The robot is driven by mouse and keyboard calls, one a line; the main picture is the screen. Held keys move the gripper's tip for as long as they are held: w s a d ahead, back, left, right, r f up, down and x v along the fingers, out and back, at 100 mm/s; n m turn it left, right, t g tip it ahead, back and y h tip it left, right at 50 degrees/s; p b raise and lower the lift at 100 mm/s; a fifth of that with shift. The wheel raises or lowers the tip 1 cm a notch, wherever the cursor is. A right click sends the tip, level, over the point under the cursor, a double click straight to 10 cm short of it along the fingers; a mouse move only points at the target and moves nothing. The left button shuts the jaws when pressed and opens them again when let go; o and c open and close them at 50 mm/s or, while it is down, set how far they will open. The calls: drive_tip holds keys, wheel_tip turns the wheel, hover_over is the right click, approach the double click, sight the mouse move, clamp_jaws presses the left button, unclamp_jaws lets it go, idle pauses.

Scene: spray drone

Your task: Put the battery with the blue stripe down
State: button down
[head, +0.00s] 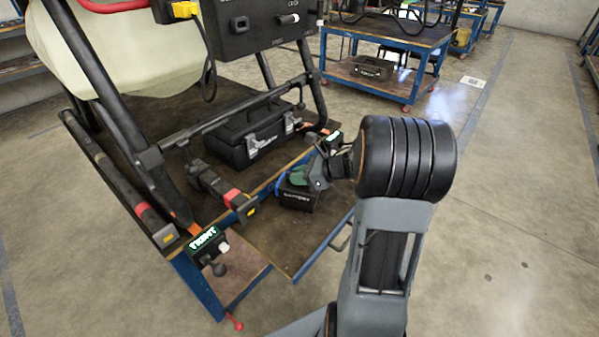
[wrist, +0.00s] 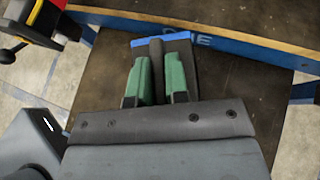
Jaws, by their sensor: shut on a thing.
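The battery with the blue stripe (head: 297,195) is a dark block at the table's front side, over the lower wooden shelf (head: 262,240). My gripper (head: 308,174) is shut on it from above. In the wrist view, my gripper's green-padded fingers (wrist: 159,75) close on the battery's dark grip, and its blue stripe (wrist: 149,42) shows beyond the fingertips. The shelf (wrist: 255,85) lies beneath it in that view. I cannot tell whether the battery's underside touches the shelf.
A black toolbox (head: 250,133) sits on the upper tabletop behind the battery. A dark drone arm end with red and yellow marks (head: 232,197) juts out just left of it. The shelf's front left part is bare. A second blue cart (head: 385,62) stands at the back.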

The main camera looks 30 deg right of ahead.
drive_tip(key=shift+f, duration=0.3)
drive_tip(key=c, duration=1.1)
unclamp_jaws()
